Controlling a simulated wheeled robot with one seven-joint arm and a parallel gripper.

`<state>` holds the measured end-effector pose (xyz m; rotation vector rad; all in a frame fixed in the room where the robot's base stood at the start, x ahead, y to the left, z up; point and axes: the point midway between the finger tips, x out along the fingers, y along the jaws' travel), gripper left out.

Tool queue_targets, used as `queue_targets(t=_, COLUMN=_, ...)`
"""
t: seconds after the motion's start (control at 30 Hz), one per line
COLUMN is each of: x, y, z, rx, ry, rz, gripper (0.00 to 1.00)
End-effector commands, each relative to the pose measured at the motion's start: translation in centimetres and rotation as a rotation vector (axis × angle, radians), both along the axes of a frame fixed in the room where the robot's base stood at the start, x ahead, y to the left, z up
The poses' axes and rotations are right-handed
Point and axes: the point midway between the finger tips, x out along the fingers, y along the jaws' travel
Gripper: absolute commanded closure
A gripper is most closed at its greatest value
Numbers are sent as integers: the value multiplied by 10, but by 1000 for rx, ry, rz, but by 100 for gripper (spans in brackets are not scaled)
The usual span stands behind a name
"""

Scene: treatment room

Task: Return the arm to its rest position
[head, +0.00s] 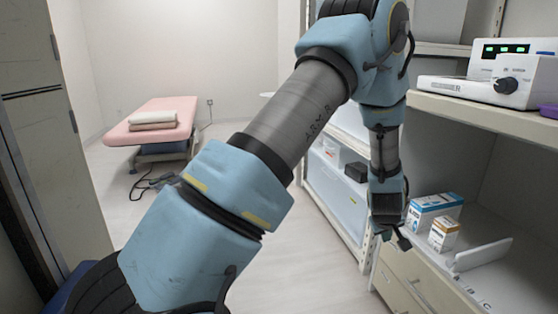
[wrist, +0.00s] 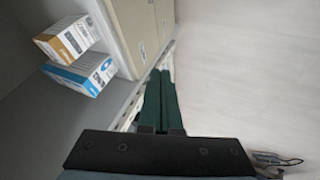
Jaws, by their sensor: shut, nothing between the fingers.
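My arm stretches up across the middle of the head view and bends down at the right. My gripper (head: 392,238) hangs at its end, in front of the lower shelf and just left of the boxes there. In the wrist view my gripper (wrist: 161,88) shows two dark green fingers pressed together with nothing between them. It points past the shelf edge toward the pale floor.
A blue-and-white box (head: 433,208) and an orange-and-white box (head: 443,235) stand on the lower shelf (head: 490,285). A white device (head: 500,75) sits on the upper shelf. A pink treatment bed (head: 150,121) stands at the back left. The floor (head: 310,240) between is open.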

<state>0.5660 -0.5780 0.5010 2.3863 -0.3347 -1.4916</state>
Motion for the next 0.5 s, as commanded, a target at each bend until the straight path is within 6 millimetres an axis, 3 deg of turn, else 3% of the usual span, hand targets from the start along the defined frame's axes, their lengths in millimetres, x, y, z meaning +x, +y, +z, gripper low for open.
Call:
queue_targets(t=0.1, x=22, y=74, z=41, rx=60, ry=25, rz=-9, gripper=100)
queue_targets(t=0.23, x=23, y=162, z=78, rx=144, ry=70, rz=-39, gripper=100)
queue_targets(t=0.4, x=-6, y=270, z=114, rx=247, ry=140, rz=-73, gripper=100)
queue_targets(t=0.5, x=-29, y=317, z=127, rx=294, ry=179, rz=-88, gripper=100)
